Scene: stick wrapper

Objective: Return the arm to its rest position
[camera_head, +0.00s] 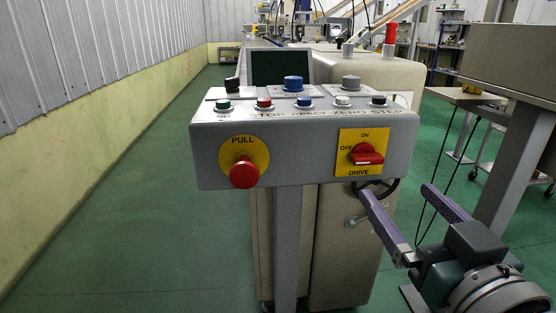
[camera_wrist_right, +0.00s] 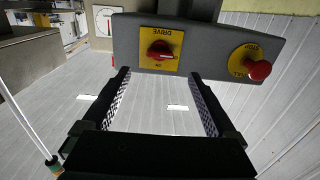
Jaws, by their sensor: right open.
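My right gripper (camera_head: 405,208) is at the lower right of the head view, below and in front of the right part of the control panel (camera_head: 210,170). Its two purple-grey fingers are spread apart with nothing between them. In the right wrist view the open fingers (camera_wrist_right: 160,90) point toward the panel (camera_wrist_right: 125,40), apart from it as far as I can tell. The red rotary drive switch (camera_head: 366,155) on its yellow plate is just above the fingertips; it also shows in the right wrist view (camera_wrist_right: 160,50). My left gripper is not in view.
A red pull button (camera_head: 244,174) sticks out at the panel's left. The beige machine body (camera_head: 345,245) stands behind the panel. A table (camera_head: 515,70) with a grey leg is close at the right. Green floor (camera_head: 150,240) is open at the left, up to the yellow-green wall (camera_head: 60,160).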

